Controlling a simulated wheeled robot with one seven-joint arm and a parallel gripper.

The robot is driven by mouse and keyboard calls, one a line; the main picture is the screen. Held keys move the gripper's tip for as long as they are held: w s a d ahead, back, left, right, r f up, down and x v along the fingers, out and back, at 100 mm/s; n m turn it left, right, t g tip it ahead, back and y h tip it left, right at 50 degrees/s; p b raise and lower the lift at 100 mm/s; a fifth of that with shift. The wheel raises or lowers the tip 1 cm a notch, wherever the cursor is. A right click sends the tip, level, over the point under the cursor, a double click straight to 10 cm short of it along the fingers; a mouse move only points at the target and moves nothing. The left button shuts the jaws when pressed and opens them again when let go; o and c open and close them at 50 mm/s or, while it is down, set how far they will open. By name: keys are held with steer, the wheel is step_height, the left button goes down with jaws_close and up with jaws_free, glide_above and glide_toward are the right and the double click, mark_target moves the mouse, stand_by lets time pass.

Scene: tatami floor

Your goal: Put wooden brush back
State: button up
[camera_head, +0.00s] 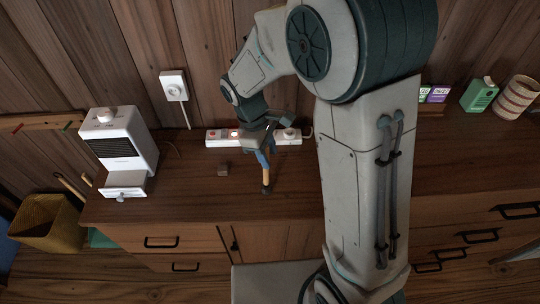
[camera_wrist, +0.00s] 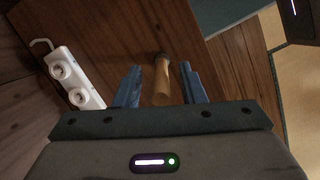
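The wooden brush (camera_head: 266,178) is a short light-brown rod with a dark end, at the cabinet top near its front edge in the head view. It also shows in the wrist view (camera_wrist: 162,82), lined up between my fingers. I cannot tell whether it stands or lies. My gripper (camera_head: 262,156) points down at it with blue fingers. In the wrist view my gripper (camera_wrist: 160,88) is open, with a gap on each side of the brush.
A white power strip (camera_head: 222,138) lies behind my gripper. A white machine (camera_head: 118,145) stands farther left, and a yellow basket (camera_head: 45,228) with sticks is beyond the cabinet. A green carton (camera_head: 479,95) stands at right.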

steer(key=v, duration=1)
steer(key=s+d+r+m+t+y, duration=0.2)
steer(key=s+d+m+t+y, duration=0.1)
steer(key=s+d+m, duration=1)
steer(key=shift+s+d+r+t, duration=0.2)
steer(key=shift+d+r+t, duration=0.15)
steer(key=shift+d+t, duration=0.4)
steer(key=shift+s+d, duration=0.1)
